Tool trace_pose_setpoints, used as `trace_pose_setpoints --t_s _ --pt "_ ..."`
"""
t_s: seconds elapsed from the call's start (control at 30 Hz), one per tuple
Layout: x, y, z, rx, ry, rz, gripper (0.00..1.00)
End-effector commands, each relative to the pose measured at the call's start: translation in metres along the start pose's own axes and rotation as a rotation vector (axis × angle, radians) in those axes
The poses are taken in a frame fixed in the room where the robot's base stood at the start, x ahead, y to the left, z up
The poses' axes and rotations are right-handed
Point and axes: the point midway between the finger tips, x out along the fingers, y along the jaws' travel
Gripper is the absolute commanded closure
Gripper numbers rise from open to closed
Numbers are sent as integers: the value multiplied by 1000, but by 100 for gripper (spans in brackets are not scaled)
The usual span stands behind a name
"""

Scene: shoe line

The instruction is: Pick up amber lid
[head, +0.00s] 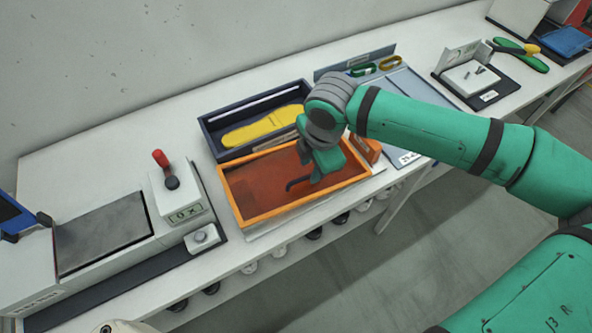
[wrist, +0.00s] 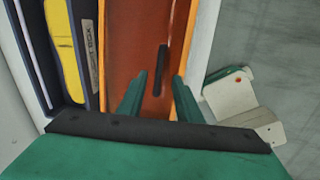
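The amber lid (head: 252,192) is an orange-framed, see-through brown panel with a dark bar handle (head: 298,183). It lies on the bench in the middle of the head view. In the wrist view the lid (wrist: 125,50) runs up the centre and its handle (wrist: 161,68) shows ahead, lined up with the gap between the fingers. My gripper (head: 314,178) points down over the lid's right half, close to the handle. Part of the lid is hidden behind my gripper.
A dark tray (head: 213,143) with a yellow insole (head: 262,127) stands right behind the lid. An orange block (head: 366,149) is at its right end. A box with a red-knobbed lever (head: 180,196) stands to the left. The bench's front edge is close in front.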

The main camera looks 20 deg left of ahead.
Motion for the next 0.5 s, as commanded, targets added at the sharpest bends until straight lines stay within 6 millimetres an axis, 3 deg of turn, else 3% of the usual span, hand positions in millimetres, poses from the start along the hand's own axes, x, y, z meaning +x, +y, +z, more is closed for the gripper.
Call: trace_pose_setpoints --t_s 0.5 --pt "52 1 -10 -4 0 1 68"
